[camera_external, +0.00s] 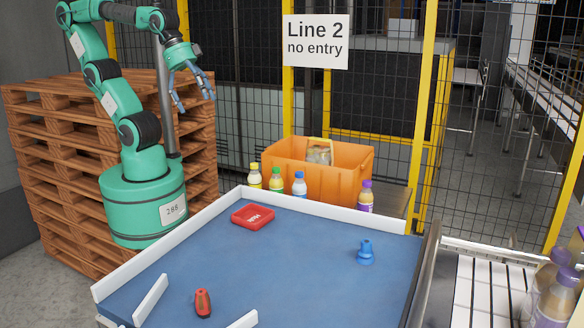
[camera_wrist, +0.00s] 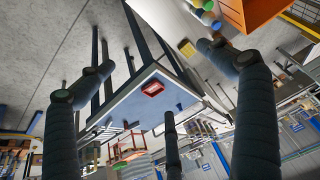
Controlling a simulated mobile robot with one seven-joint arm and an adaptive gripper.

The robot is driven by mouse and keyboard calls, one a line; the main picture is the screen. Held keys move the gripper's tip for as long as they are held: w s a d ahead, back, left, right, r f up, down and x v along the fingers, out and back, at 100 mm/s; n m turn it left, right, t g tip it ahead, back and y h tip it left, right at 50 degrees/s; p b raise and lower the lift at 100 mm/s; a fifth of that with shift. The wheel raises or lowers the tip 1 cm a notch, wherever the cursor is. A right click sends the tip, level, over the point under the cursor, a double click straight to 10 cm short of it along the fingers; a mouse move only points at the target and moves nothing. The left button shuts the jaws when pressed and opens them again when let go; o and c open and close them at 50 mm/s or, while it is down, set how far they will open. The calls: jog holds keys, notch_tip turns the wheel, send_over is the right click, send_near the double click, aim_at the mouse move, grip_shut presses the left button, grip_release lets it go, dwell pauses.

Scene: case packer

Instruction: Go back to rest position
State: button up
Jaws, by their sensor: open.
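My gripper (camera_external: 193,88) hangs at the end of my raised green arm, high at the upper left of the external view. Its fingers are spread with nothing between them. In the wrist view my gripper (camera_wrist: 165,110) shows several dark fingers spread wide, and the blue table lies beyond them. The gripper is well above and to the left of the table (camera_external: 300,270), apart from every object.
On the table are a red box (camera_external: 253,216), a blue object (camera_external: 365,252) and a red-and-black object (camera_external: 203,303). An orange crate (camera_external: 345,178) and several bottles stand behind its white edge. Pallets (camera_external: 60,150) stand close behind my arm. A mesh fence is further back.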

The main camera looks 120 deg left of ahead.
jog(key=shift+s+f, duration=0.25)
jog(key=shift+s, duration=0.5)
jog(key=shift+f, duration=0.1)
notch_tip(320, 180, down, 5)
jog(key=b, duration=0.5)
jog(key=shift+f, duration=0.1)
